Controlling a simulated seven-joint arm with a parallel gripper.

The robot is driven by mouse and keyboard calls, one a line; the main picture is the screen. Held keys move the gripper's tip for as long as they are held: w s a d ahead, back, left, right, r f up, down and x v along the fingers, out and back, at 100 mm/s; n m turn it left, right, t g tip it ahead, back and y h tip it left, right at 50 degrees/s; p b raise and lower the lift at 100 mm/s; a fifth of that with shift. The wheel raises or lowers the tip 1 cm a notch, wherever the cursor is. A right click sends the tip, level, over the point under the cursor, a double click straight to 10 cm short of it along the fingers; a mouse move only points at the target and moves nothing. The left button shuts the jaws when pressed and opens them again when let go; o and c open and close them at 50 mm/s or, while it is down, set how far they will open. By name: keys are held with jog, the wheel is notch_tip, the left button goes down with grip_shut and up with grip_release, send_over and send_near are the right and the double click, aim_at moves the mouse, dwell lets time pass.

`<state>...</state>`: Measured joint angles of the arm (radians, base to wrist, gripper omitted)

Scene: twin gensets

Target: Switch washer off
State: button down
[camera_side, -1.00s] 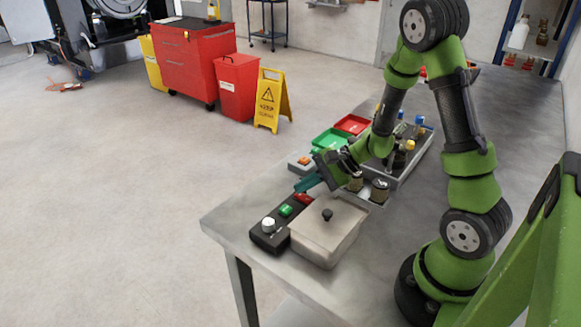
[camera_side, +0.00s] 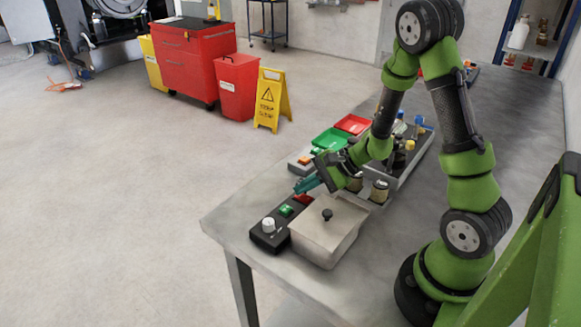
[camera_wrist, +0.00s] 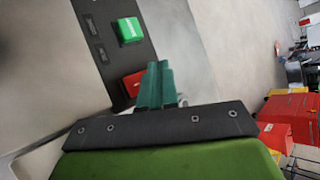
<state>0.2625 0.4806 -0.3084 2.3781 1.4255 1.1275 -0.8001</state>
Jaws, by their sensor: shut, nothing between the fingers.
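The washer is a grey metal tank (camera_side: 320,240) with a black-knobbed lid, near the front of the bench. Its black control panel (camera_side: 262,240) runs along the left side, with a pale round knob (camera_side: 268,225), a green switch (camera_side: 286,211) and a red switch (camera_side: 303,198). The green switch (camera_wrist: 130,30) and red switch (camera_wrist: 133,83) also show in the wrist view. My gripper (camera_side: 299,188) is shut and empty, its teal fingers pointing down beside the red switch. In the wrist view the fingers (camera_wrist: 158,72) partly cover the red switch; I cannot tell whether they touch it.
Behind my gripper are a small box with an orange button (camera_side: 303,160), a green tray (camera_side: 330,139), a red tray (camera_side: 353,124) and jars (camera_side: 379,191). A grey crate (camera_side: 413,165) holds bottles. The bench front-left corner is clear.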

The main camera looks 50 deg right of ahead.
aim_at(309, 197)
jog(key=shift+r, duration=0.15)
jog(key=shift+s+r, duration=0.1)
jog(key=shift+r, duration=0.5)
jog(key=shift+r, duration=0.1)
jog(key=shift+s+r, duration=0.2)
jog(key=shift+r, duration=1)
jog(key=shift+s+r, duration=0.15)
jog(key=shift+r, duration=1.05)
jog(key=shift+s+f, duration=0.15)
jog(key=shift+s, duration=0.05)
jog(key=s+a+r+n+h, duration=0.2)
jog(key=s+a+r+n, duration=0.2)
jog(key=s+r+n, duration=0.2)
jog(key=s+a+r+n+g+h, duration=0.1)
jog(key=s+a+r+n, duration=0.3)
jog(key=r+n, duration=0.4)
jog(key=shift+s+a+h, duration=0.2)
jog(key=shift+s+h, duration=0.4)
jog(key=shift+s, duration=0.25)
